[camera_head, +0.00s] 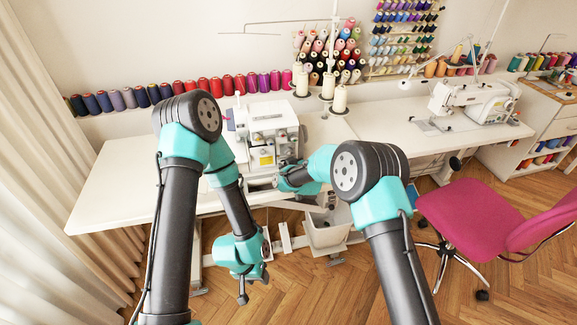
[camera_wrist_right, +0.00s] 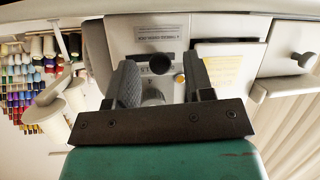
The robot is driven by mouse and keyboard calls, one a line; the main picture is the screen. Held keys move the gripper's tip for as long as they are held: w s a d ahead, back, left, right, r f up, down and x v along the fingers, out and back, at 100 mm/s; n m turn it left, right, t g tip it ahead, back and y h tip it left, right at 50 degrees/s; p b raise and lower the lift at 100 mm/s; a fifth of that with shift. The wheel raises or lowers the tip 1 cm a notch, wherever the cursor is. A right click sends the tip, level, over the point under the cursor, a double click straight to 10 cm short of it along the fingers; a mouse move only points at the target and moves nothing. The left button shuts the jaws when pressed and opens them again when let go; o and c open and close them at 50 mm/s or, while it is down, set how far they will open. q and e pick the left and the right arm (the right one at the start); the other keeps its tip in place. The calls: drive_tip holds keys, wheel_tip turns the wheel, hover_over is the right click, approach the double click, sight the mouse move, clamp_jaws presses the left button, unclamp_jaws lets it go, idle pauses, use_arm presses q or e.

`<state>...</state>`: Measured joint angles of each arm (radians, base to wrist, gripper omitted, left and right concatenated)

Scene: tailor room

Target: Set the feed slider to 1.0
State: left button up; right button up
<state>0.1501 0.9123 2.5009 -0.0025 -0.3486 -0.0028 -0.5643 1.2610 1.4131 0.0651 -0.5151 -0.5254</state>
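The white overlock machine (camera_head: 268,125) stands on the white table, left of centre in the head view. The right wrist view shows its panel (camera_wrist_right: 145,25) close up, with a printed label, a black round knob (camera_wrist_right: 160,63) and a grey round part (camera_wrist_right: 152,97). I cannot tell which part is the feed slider. My right gripper (camera_wrist_right: 160,80) is open, its fingers pointing at the panel on either side of these parts; I cannot tell if it touches them. My left gripper (camera_head: 243,292) hangs low in front of the table, away from the machine; its fingers are too small to judge.
Thread cones (camera_head: 339,98) stand close behind the machine. A second sewing machine (camera_head: 473,100) stands on the right table. A grey bin (camera_head: 326,230) is below the table, and a pink chair (camera_head: 470,215) is at right. The left tabletop (camera_head: 125,185) is clear.

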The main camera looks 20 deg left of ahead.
drive_tip(key=v, duration=1.7)
drive_tip(key=shift+r, duration=0.15)
drive_tip(key=shift+s+d, duration=0.1)
drive_tip(key=shift+d, duration=0.05)
drive_tip(key=s+d+f+m+g+h, duration=0.2)
drive_tip(key=s+d+f+m, duration=0.1)
drive_tip(key=d+f, duration=0.55)
drive_tip(key=s+d+f+m+g+h, duration=0.25)
drive_tip(key=d+f, duration=0.25)
drive_tip(key=d, duration=0.6)
drive_tip(key=s+d+f+m+g, duration=0.2)
drive_tip(key=s+d+f+m, duration=0.1)
drive_tip(key=s+d, duration=0.5)
drive_tip(key=s+d+f+m+g, duration=0.3)
drive_tip(key=s+d+f, duration=0.2)
drive_tip(key=s+d, duration=0.3)
drive_tip(key=s, duration=0.4)
drive_tip(key=shift+s+d, duration=0.3)
drive_tip(key=shift+d, duration=0.1)
